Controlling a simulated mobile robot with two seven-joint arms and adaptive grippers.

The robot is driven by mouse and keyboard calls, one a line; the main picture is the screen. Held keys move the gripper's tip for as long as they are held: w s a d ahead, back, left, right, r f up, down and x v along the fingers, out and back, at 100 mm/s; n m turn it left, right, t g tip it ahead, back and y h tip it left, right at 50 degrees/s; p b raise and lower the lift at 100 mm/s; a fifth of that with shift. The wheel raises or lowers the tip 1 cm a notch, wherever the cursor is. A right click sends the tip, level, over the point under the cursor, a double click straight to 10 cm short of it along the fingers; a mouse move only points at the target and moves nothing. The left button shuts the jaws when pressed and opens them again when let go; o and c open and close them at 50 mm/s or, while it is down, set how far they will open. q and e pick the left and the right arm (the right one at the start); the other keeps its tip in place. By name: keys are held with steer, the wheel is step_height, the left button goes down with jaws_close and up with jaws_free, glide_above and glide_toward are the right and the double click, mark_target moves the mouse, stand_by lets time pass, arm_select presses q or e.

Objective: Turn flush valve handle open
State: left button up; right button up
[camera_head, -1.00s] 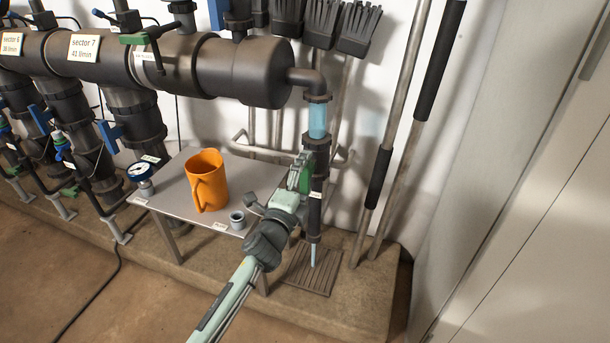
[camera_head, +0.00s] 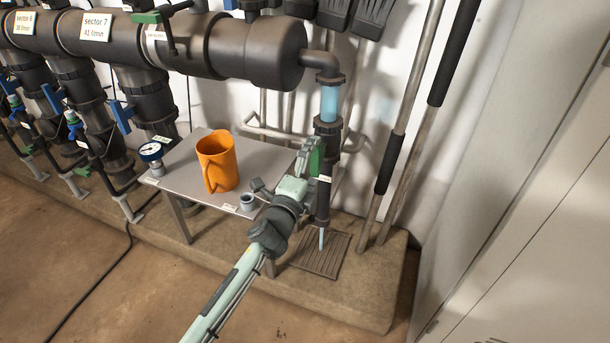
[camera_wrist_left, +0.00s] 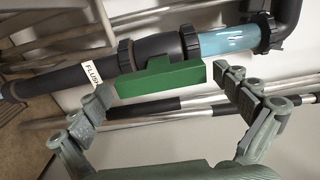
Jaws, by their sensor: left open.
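The green flush valve handle (camera_head: 317,158) sits on the dark vertical pipe (camera_head: 324,196) at the right end of the manifold. In the left wrist view the handle (camera_wrist_left: 160,79) is a green bar beside the pipe, lying along it, with a "FLUSH" label (camera_wrist_left: 94,74) nearby. My left gripper (camera_head: 307,160) is at the handle; in the left wrist view its open fingers (camera_wrist_left: 158,90) stand at the two ends of the bar. The right fingertip is very close to its end; I cannot tell whether it touches. My right gripper is not in view.
A small grey table (camera_head: 187,180) left of my arm holds an orange jug (camera_head: 217,162), a gauge (camera_head: 151,152) and a small grey cup-like fitting (camera_head: 247,202). A drain grate (camera_head: 320,256) lies below the pipe outlet. Long-handled tools (camera_head: 398,130) lean right of the pipe.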

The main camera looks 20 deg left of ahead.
arm_select(q)
steer(key=s, duration=1)
steer(key=shift+s+a, duration=0.2)
steer(key=shift+s, duration=0.1)
steer(key=s+a+f+n+g+y+p, duration=0.4)
steer(key=s+a+f+n+g, duration=0.45)
steer(key=f+n, duration=0.25)
steer(key=s+f+n+g+h+p, duration=0.1)
steer(key=s+f+n+g, duration=0.2)
steer(key=s, duration=0.4)
steer(key=s+d+f+n+g+h+p, duration=0.1)
steer(key=s+f+n+g, duration=0.2)
steer(key=s, duration=0.4)
steer(key=shift+s+d+f, duration=0.2)
steer(key=shift+s+f, duration=0.2)
steer(key=shift+f, duration=0.05)
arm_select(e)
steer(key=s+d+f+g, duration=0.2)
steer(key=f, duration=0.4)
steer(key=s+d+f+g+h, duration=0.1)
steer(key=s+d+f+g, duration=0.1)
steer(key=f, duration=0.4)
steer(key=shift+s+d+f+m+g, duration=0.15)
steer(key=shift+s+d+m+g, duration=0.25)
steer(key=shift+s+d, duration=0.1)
